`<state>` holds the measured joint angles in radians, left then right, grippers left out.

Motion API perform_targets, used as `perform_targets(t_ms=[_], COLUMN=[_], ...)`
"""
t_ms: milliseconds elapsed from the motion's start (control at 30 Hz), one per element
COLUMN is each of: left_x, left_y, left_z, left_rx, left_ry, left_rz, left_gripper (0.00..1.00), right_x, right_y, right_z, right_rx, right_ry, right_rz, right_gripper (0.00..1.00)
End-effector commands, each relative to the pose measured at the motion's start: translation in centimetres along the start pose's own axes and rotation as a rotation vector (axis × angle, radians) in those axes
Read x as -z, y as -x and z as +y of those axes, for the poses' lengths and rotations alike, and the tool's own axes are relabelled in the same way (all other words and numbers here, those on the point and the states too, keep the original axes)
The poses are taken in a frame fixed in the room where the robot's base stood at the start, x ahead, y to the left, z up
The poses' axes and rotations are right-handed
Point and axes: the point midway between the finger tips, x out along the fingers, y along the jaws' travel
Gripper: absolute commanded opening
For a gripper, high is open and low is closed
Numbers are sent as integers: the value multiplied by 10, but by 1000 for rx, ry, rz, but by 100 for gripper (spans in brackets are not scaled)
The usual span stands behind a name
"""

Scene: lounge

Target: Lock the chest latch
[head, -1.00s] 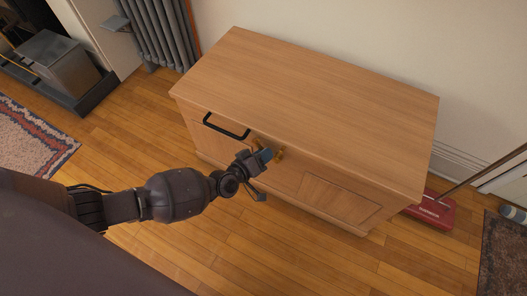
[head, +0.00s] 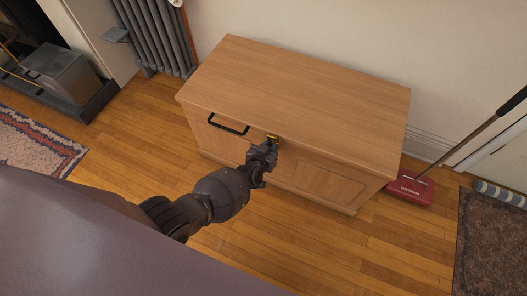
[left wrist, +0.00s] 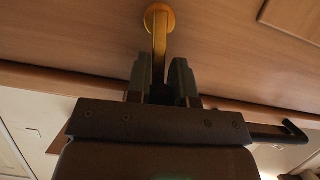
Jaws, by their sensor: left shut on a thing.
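The wooden chest (head: 300,90) stands against the wall with its lid down. A black handle (head: 228,125) is on its front to the left of the latch; it also shows in the left wrist view (left wrist: 285,132). The brass latch (head: 273,138) is at the middle of the front, near the lid's edge. In the left wrist view the latch (left wrist: 160,30) shows a round base and a bar running between my fingers. My left gripper (head: 268,150) is at the latch, its fingers (left wrist: 172,82) shut on the bar. The bar's far end is hidden between the fingers. My right gripper is not in view.
A grey radiator (head: 155,35) and a metal box (head: 60,70) stand at the back left. A red floor sweeper (head: 410,188) is right of the chest. Rugs lie at the left (head: 35,145) and right (head: 492,245). The wooden floor (head: 330,240) before the chest is clear.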

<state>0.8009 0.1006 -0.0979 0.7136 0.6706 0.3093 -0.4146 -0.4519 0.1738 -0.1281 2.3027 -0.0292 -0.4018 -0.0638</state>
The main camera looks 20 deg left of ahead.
Motion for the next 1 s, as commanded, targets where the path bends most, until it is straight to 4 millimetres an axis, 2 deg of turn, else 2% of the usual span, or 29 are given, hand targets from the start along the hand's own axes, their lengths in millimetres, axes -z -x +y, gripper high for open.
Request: perform_targets(t_ms=[33,400,1000], left_x=[1,-2,-2], left_y=[1,2,2], left_z=[-4,2,3], left_rx=[25,100,119], left_ry=[-34,-215,-259], left_rz=[-1,-3,-1], left_gripper=[0,0,0], right_x=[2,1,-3], right_y=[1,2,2], right_z=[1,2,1], right_rx=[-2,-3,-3], right_ry=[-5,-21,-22], right_rz=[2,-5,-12], right_gripper=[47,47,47])
